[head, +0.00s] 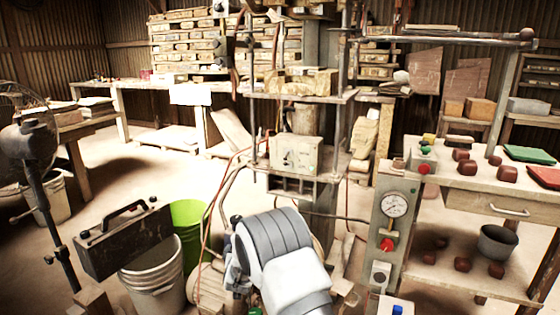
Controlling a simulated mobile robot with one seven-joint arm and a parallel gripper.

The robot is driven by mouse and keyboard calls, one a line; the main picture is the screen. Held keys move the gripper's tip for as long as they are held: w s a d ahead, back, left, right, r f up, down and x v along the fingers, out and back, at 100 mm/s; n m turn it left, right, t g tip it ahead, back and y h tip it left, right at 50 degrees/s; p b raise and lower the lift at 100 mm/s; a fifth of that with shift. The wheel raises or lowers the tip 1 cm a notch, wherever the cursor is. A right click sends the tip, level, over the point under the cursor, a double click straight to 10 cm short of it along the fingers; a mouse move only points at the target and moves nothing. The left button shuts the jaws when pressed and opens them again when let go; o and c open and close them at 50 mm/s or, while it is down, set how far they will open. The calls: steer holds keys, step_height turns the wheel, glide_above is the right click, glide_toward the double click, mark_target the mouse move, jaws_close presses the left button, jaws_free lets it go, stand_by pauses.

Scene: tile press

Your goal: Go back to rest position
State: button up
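My arm shows at the bottom centre as a white and grey link (290,265), in front of the base of the tile press. My gripper's fingers do not show in this view, so I cannot tell their position or whether they hold anything. The tile press (297,155) stands upright behind the arm, with metal posts, plates and a pale box between them. My arm hides part of the press's lower end.
A gauge panel (394,206) with a red button stands right of the press. A workbench (460,195) carries reddish-brown lumps and trays. A white bucket (155,280), a green bin (188,228) and a fan (30,150) stand left. Hoses run near the arm. Floor is open at left centre.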

steer(key=s+d+r+g, duration=0.1)
steer(key=s+d+r, duration=0.35)
steer(key=r, duration=0.35)
steer(key=s+d+r+n+g+y, duration=0.1)
steer(key=s+d+r, duration=0.35)
steer(key=r, duration=0.35)
steer(key=s+d+r+g, duration=0.2)
steer(key=s+d+r, duration=0.25)
steer(key=r, duration=0.25)
steer(key=s+d+r+g+h, duration=0.1)
steer(key=s+d, duration=0.3)
steer(key=s, duration=0.7)
steer(key=s+d+r+g+h, duration=0.1)
steer(key=s+d, duration=0.3)
steer(key=s, duration=0.7)
steer(key=s+d+g, duration=0.1)
steer(key=s+d, duration=0.4)
steer(key=s, duration=0.6)
step_height(320, 180, up, 29)
steer(key=p, duration=2.8)
steer(key=shift+a+f+g+p, duration=0.15)
steer(key=shift+a+g+p, duration=0.05)
steer(key=shift+g+p, duration=0.1)
